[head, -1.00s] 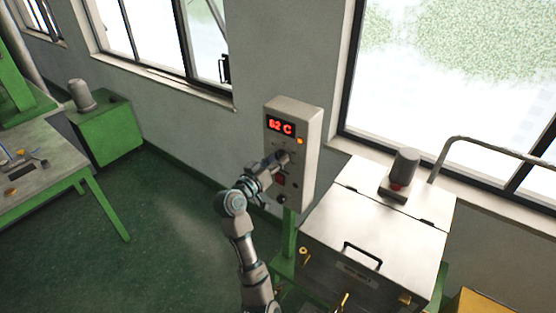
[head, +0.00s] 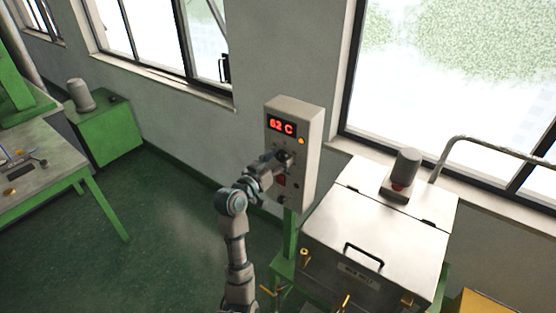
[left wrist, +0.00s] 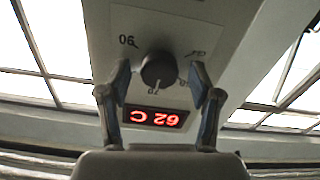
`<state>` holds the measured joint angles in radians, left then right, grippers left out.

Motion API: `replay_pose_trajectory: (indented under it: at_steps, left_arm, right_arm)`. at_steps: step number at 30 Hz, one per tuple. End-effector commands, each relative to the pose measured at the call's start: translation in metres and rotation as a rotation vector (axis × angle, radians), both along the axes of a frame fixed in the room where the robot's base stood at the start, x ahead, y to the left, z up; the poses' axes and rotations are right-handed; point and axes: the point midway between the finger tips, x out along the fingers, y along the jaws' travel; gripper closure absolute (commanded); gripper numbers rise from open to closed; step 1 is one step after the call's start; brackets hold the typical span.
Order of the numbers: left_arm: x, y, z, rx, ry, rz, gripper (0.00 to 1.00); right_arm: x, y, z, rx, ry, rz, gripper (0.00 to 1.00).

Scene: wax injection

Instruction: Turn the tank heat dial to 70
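The grey control box (head: 308,150) stands on a green post. Its red display (head: 281,126) reads 62 C; the same display (left wrist: 153,117) appears upside down in the left wrist view. The dark round heat dial (left wrist: 158,70) sits on the panel, with scale marks around it and a pale pointer line. My left gripper (left wrist: 159,76) is open, with one finger on each side of the dial and a visible gap at both sides. In the head view my left gripper (head: 277,160) is at the box front and largely hides the dial. My right gripper is not in view.
An orange lamp (head: 301,141) is lit beside the display. A red switch (head: 281,180) lies below the gripper. The metal tank (head: 378,232) with a handled lid stands right of the box. A green table (head: 50,180) stands at the left, with open floor between.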

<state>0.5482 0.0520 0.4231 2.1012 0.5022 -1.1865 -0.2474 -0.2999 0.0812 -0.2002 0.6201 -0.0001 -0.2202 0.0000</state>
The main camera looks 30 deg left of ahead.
Motion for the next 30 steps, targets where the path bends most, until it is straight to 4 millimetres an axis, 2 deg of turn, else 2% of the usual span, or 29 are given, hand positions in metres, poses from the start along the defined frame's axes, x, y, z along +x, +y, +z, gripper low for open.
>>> replay_pose_trajectory:
  at_steps: [8,11,21,25,30]
  left_arm:
    - [-0.009,0.001,-0.001,0.000,0.001,0.002,0.36]
    - [-0.025,0.003,-0.001,0.002,0.001,0.003,0.36]
    - [-0.096,0.009,-0.003,0.002,0.003,0.002,0.36]
    - [-0.110,0.010,-0.003,0.001,0.004,0.001,0.36]
    - [-0.116,0.010,-0.003,-0.001,0.004,-0.001,0.36]
  right_arm:
    - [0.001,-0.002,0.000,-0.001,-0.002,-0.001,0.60]
    - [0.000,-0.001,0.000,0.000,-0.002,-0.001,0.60]
    - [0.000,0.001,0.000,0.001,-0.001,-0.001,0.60]
    - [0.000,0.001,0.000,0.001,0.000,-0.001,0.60]
    - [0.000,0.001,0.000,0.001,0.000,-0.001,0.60]
